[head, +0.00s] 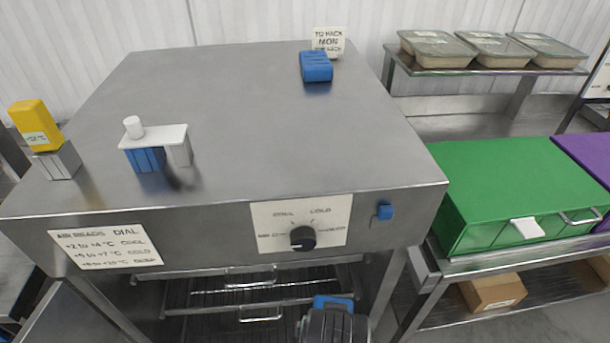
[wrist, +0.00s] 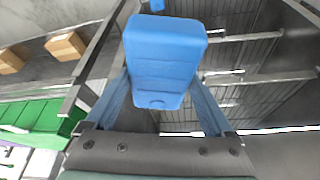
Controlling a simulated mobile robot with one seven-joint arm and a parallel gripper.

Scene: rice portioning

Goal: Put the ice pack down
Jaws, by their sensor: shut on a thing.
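A blue ice pack (wrist: 165,55) sits between the two blue fingers of my gripper (wrist: 160,90) in the wrist view, and the gripper is shut on it. In the head view my dark gripper (head: 335,325) is at the bottom edge, in front of the steel cabinet and below its dial. A blue part (head: 333,302) shows at its tip; most of the gripper is cut off by the frame. Another blue block (head: 316,67) lies on the steel top at the back, in front of a small sign (head: 329,38).
The steel top (head: 270,130) is largely clear. A white-and-blue holder (head: 155,148) and a yellow thermometer (head: 36,125) stand at its left. Wire racks (head: 230,300) lie below it. A green box (head: 520,185) stands right, with lidded trays (head: 437,48) on a shelf behind.

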